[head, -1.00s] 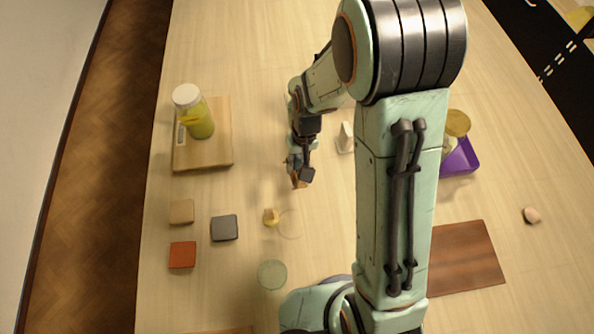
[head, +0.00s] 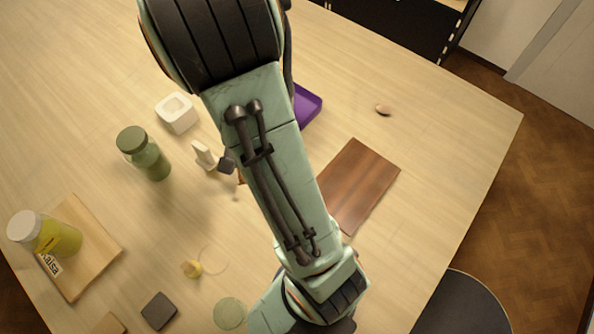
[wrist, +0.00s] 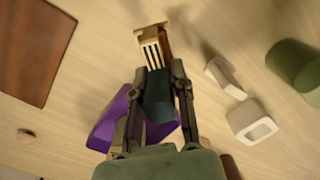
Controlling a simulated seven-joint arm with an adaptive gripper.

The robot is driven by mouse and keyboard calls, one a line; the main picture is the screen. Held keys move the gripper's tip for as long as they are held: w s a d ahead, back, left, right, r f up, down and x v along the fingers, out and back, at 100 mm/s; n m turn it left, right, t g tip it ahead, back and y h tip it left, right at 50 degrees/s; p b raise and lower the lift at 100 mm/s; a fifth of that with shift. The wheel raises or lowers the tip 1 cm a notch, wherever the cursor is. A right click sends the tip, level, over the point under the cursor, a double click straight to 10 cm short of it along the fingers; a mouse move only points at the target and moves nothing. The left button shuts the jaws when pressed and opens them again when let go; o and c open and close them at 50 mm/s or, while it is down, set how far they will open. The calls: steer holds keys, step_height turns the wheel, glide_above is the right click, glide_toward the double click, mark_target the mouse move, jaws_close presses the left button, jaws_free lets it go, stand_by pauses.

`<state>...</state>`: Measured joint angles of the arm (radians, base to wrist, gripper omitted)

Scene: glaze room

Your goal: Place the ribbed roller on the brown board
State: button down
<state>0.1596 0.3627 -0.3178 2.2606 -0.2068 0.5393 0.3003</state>
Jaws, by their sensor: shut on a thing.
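In the wrist view my gripper (wrist: 160,68) is shut on the ribbed roller (wrist: 151,52), which has pale ribs and brown ends. A dark teal piece between the fingers may be its handle; I cannot be sure. The roller sticks out past the fingertips, seemingly above the table. In the head view my arm hides most of the gripper; one dark fingertip (head: 227,161) shows beside the white wedge. The brown board (head: 360,183) lies flat and bare to the right of my arm. Part of it shows at upper left in the wrist view (wrist: 32,50), apart from the roller.
A purple tray (head: 306,107) lies behind my arm. A white wedge (head: 205,155), a white square block (head: 177,112) and a green jar (head: 150,158) stand to the left. A small pinkish stone (head: 383,109) lies beyond the board. The table right of the board is clear.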

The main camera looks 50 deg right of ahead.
steer(key=s+d+m, duration=0.5)
steer(key=s+d, duration=0.2)
steer(key=d, duration=0.2)
steer(key=m, duration=0.6)
glide_above(352, 182)
steer(key=shift+h, duration=0.4)
step_height(352, 182, down, 7)
steer(key=shift+s+f, duration=0.1)
steer(key=shift+f, duration=0.2)
steer(key=shift+f, duration=0.6)
steer(key=c, duration=1)
jaws_free()
steer(key=shift+r, duration=0.15)
